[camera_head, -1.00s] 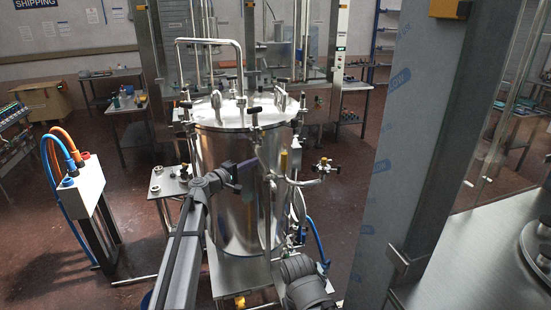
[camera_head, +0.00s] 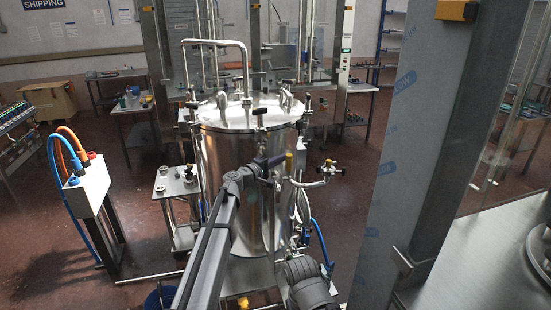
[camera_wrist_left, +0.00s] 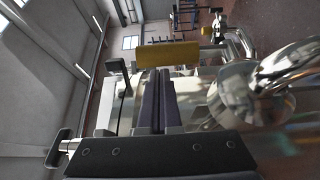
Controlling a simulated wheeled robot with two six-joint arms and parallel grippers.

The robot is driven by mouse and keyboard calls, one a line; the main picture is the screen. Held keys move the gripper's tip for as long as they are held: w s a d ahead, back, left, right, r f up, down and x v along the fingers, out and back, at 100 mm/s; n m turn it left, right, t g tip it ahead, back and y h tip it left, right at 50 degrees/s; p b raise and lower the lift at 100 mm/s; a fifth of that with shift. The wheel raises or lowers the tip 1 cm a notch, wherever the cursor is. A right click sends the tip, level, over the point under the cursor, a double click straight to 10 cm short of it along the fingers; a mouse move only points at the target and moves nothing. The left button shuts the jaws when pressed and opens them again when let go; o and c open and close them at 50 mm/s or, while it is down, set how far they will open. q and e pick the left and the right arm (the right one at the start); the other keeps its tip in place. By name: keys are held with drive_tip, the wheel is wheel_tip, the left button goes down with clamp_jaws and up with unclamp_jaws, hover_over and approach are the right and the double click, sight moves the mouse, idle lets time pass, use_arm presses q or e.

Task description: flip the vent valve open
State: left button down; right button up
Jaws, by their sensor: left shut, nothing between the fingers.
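A small yellow handle (camera_head: 289,163) stands on the pipework at the front right of the steel tank (camera_head: 240,190); I take it for the vent valve's lever, but no label shows. In the left wrist view the yellow handle (camera_wrist_left: 166,54) lies crosswise just past my fingertips. My left gripper (camera_head: 276,161) is in front of the tank, its tip close to the handle's left side. In the wrist view its dark fingers (camera_wrist_left: 156,100) are together with nothing between them. Whether they touch the handle I cannot tell. The valve body is mostly hidden. My right gripper is not in view.
A bent steel pipe (camera_head: 215,42) and clamps crown the tank lid. A film-wrapped column (camera_head: 395,150) stands close on the right. A white box with hoses (camera_head: 90,185) stands left.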

use_arm(q)
drive_tip(key=shift+d, duration=0.1)
drive_tip(key=shift+s+f, duration=0.1)
drive_tip(key=shift+s, duration=0.05)
idle(0.3)
drive_tip(key=shift+s+d+m+b, duration=0.1)
drive_tip(key=shift+s+m+b, duration=0.1)
drive_tip(key=shift+m+b, duration=0.15)
